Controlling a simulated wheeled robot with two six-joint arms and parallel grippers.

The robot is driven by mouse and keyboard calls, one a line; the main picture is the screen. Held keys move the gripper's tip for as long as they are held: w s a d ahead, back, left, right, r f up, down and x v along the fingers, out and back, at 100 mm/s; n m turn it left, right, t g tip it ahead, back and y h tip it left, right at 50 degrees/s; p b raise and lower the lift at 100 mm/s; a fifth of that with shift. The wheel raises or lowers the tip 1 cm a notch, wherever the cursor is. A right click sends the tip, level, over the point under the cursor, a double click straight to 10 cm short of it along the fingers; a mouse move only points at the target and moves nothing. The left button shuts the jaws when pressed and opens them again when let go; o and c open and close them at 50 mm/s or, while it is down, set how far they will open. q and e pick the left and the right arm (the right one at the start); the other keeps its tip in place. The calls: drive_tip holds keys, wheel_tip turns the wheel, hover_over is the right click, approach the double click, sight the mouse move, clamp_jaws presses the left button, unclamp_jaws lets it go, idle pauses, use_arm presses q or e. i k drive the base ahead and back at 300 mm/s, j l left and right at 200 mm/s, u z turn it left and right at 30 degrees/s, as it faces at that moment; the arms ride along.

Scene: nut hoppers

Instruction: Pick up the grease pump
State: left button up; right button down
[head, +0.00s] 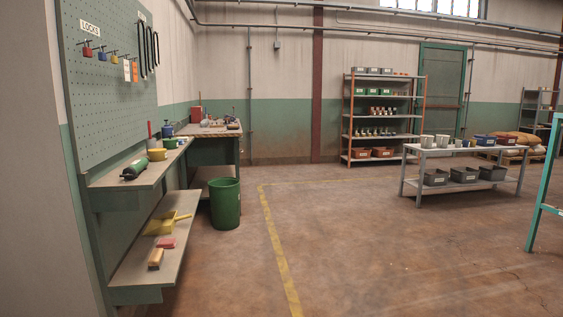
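A dark green cylinder with black ends (135,168), which looks like the grease pump, lies on the upper wall shelf (126,183) at the left, near the shelf's front end. It is small in view, so I cannot be sure what it is. Neither of my grippers is in view.
The lower shelf (138,271) holds a yellow dustpan (161,226) and brushes. A green bin (225,203) stands beyond. The floor in the middle is clear.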

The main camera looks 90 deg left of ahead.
sight(129, 172)
drive_tip(key=u, duration=3.8)
